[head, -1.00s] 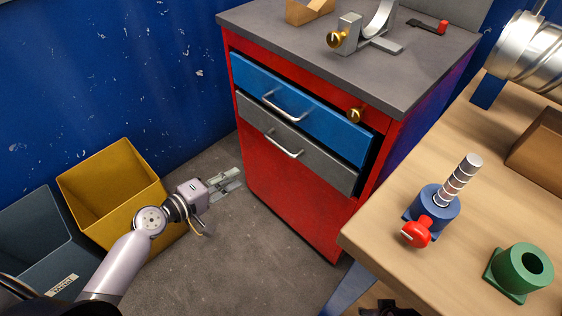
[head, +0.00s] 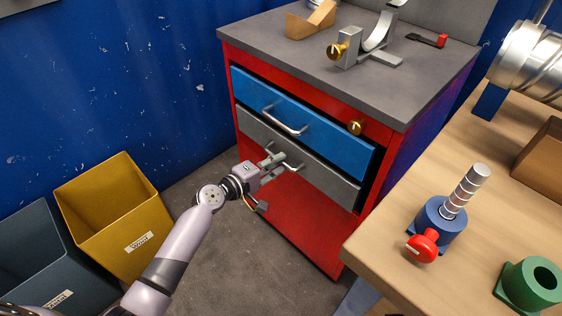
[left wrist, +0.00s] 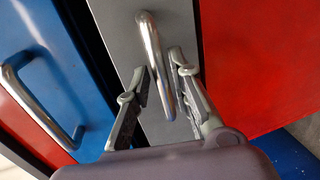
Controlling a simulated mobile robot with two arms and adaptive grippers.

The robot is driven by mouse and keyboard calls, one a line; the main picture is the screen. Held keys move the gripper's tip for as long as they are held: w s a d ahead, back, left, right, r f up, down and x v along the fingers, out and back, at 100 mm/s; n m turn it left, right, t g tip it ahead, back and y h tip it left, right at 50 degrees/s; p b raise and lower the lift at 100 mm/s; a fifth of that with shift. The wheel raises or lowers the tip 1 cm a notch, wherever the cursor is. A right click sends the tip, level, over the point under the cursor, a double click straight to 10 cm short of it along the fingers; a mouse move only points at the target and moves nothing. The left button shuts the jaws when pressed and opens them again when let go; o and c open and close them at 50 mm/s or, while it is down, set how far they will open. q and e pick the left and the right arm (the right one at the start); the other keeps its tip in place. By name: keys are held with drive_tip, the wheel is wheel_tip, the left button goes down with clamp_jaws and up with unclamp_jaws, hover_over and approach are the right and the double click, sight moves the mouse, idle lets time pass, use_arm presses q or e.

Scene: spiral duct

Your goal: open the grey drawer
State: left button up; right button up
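The grey drawer (head: 328,180) is the lower drawer of a red cabinet, just under a blue drawer (head: 340,141). Its silver bar handle (head: 291,164) is partly hidden by my left gripper (head: 275,161) in the head view. In the left wrist view the grey front (left wrist: 117,22) fills the middle, and the handle (left wrist: 152,48) runs between the two fingers of the left gripper (left wrist: 160,72). The fingers are apart, one on each side of the bar, with gaps showing. My right gripper is not in view.
The red cabinet (head: 290,220) has a grey top holding a metal bracket (head: 348,52). A wooden bench (head: 400,220) with a blue holder (head: 440,217) stands close on the right. A yellow bin (head: 113,205) and a dark bin (head: 45,260) stand at left. Floor before the cabinet is clear.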

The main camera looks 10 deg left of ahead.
use_arm(q)
drive_tip(key=shift+x, duration=0.95)
clamp_jaws()
